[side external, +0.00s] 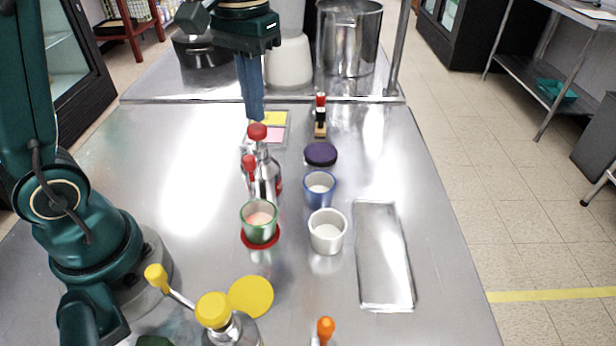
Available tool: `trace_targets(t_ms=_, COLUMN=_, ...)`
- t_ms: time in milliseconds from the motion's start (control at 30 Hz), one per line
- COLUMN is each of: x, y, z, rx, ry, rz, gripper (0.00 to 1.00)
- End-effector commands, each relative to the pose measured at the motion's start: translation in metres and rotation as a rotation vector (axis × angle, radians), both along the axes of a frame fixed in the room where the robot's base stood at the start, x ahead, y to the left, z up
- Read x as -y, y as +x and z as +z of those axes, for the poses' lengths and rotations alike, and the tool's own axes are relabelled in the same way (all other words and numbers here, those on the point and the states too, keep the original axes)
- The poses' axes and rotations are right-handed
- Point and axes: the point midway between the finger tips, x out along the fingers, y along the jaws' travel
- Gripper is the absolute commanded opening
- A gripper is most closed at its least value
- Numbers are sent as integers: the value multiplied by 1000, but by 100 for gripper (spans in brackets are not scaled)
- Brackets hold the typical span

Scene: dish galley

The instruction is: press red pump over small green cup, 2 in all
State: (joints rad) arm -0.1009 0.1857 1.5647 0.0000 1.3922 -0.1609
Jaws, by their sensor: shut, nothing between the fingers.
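The red pump (257,133) tops a clear-and-metal bottle (266,178) in the middle of the steel table. Its red-tipped spout (249,162) points toward the near side. The small green cup (260,228) stands upright on a red disc (262,243), just in front of the bottle, with something pale pink inside. My gripper (257,119) is shut and empty, pointing down with its blue fingertips right at the top of the red pump in this view. I cannot tell whether they touch it.
A blue cup (319,190), a white cup (327,232) and a purple-lidded jar (320,154) stand to the right. A yellow pump (213,310) and yellow disc (251,296) are near the front. A metal tray (384,255) lies at right. Coloured cards (274,118) lie behind the bottle.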

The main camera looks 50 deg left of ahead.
Motion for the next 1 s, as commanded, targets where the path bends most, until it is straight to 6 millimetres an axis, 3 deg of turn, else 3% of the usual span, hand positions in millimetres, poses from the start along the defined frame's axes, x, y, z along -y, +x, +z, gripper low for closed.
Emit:
trace_targets(t_ms=733, x=0, y=0, z=-26, rx=-1, ry=0, rz=0, gripper=0)
trace_targets(t_ms=1000, x=0, y=1, z=-25, rx=1, ry=0, rz=0, gripper=0)
